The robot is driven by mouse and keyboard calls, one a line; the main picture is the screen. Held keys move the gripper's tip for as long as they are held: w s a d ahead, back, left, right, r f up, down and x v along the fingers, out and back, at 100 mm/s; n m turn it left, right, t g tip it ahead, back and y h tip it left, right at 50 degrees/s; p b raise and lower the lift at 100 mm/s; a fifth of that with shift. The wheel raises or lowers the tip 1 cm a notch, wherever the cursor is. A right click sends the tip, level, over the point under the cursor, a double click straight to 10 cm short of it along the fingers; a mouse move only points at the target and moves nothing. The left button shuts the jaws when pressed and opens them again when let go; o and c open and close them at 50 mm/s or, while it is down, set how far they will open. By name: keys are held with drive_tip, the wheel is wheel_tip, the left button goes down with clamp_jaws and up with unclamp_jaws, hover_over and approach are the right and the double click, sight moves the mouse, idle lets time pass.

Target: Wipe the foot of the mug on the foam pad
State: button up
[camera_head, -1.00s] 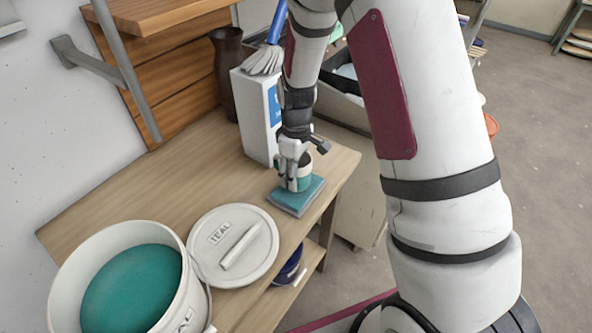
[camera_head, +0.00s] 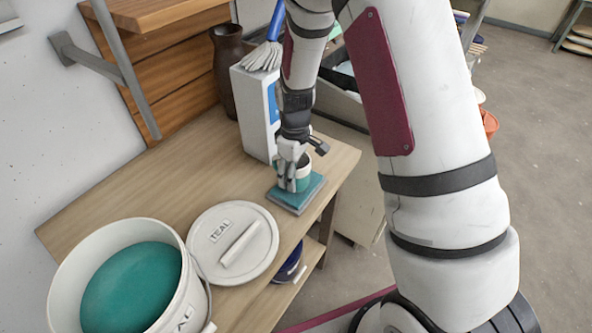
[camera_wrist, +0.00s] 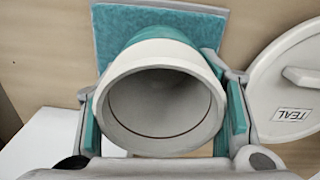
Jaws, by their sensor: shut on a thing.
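The mug (camera_head: 304,181) is white at the rim and teal lower down. My gripper (camera_head: 291,178) is shut on it from the sides and holds it over the teal foam pad (camera_head: 284,201) at the right end of the table. In the wrist view the mug (camera_wrist: 160,50) shows its open mouth and empty grey inside, with a finger on either side. The foam pad (camera_wrist: 110,30) lies beyond it there. The mug's foot is hidden, so I cannot tell whether it touches the pad.
A white bucket of teal glaze (camera_head: 185,290) stands at the front left of the table. Its lid (camera_head: 262,238), labelled TEAL, lies between bucket and pad. A white box (camera_head: 250,110) and a brown vase (camera_head: 224,75) stand behind. The table's middle left is clear.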

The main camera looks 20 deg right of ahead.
sight(303, 163)
drive_tip(key=shift+s+a+p, duration=0.5)
drive_tip(key=shift+s+a, duration=0.45)
drive_tip(key=shift+a, duration=0.25)
drive_tip(key=shift+w+d+b, duration=0.4)
drive_tip(key=shift+w+d, duration=0.3)
drive_tip(key=shift+d, duration=0.25)
drive_tip(key=shift+w+d+b, duration=0.4)
drive_tip(key=shift+w+d, duration=0.3)
drive_tip(key=shift+d, duration=0.25)
drive_tip(key=shift+w+d+b, duration=0.4)
drive_tip(key=shift+w+d, duration=0.3)
drive_tip(key=shift+d, duration=0.25)
drive_tip(key=shift+s+a+r+p, duration=0.1)
drive_tip(key=shift+s+a+p, duration=0.35)
drive_tip(key=shift+s+a, duration=0.4)
drive_tip(key=shift+s+a+f+p, duration=0.1)
drive_tip(key=shift+s+a+p, duration=0.4)
drive_tip(key=shift+a, duration=0.55)
drive_tip(key=shift+s+a+r+p, duration=0.1)
drive_tip(key=shift+s+a+p, duration=0.25)
drive_tip(key=shift+s+a, duration=0.5)
drive_tip(key=shift+w+d+b, duration=0.6)
drive_tip(key=shift+w+d, duration=0.5)
drive_tip(key=shift+d, duration=0.3)
drive_tip(key=shift+w+d+b, duration=0.55)
drive_tip(key=shift+w+d, duration=0.55)
drive_tip(key=shift+d, duration=0.25)
wheel_tip(303, 163, up, 7)
drive_tip(key=p, duration=0.2)
